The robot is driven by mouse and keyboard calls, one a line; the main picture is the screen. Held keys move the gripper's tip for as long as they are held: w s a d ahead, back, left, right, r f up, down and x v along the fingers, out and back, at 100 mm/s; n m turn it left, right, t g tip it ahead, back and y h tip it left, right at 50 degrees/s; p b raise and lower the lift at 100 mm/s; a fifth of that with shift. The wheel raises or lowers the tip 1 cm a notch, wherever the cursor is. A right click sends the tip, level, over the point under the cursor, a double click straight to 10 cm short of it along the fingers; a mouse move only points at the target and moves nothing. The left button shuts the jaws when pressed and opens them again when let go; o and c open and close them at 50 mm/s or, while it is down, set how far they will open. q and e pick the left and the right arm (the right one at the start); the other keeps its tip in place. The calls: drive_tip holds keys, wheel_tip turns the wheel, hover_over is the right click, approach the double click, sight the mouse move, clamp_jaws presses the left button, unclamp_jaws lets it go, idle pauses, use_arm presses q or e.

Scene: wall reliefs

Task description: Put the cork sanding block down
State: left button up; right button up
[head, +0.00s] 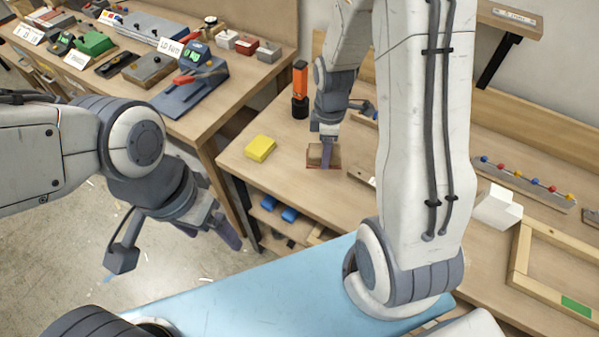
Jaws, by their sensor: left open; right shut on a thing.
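The cork sanding block (314,157) is a small brown block with a reddish edge, at the left part of the wooden workbench (285,185). My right gripper (326,158) points down and is shut on it; a dark finger covers part of the block. The block is at or very close to the bench top; I cannot tell whether it touches. My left gripper (172,248) is open and empty, over the floor left of the bench, with its fingers wide apart.
A yellow block (260,148) lies left of the cork block, and an orange-and-black tool (300,88) stands behind it. A wooden frame (520,262) and a white block (497,207) lie to the right. A second bench (190,125) holds several tools.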

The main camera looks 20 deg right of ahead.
drive_tip(key=d+n, duration=0.1)
drive_tip(key=n, duration=0.2)
drive_tip(key=s+d+r+n+b, duration=0.1)
drive_tip(key=n, duration=0.2)
drive_tip(key=d+n+b, duration=0.1)
drive_tip(key=n, duration=0.1)
drive_tip(key=shift+s+d+r+n, duration=0.1)
drive_tip(key=shift+s+r+n, duration=0.2)
drive_tip(key=shift+n, duration=0.1)
drive_tip(key=w+a+f+n, duration=0.1)
drive_tip(key=w+a+f, duration=0.1)
drive_tip(key=w+a+f+n, duration=0.1)
drive_tip(key=w+a+f, duration=0.1)
drive_tip(key=a, duration=0.1)
drive_tip(key=w+a+f+n+p, duration=0.1)
drive_tip(key=w+a+f, duration=0.1)
drive_tip(key=a, duration=0.1)
drive_tip(key=shift+w+f, duration=0.15)
drive_tip(key=shift+w, duration=0.2)
wheel_tip(320, 180, down, 3)
drive_tip(key=shift+f+p, duration=0.15)
drive_tip(key=shift+p, duration=0.25)
drive_tip(key=shift+d+f, duration=0.1)
drive_tip(key=shift+f, duration=0.2)
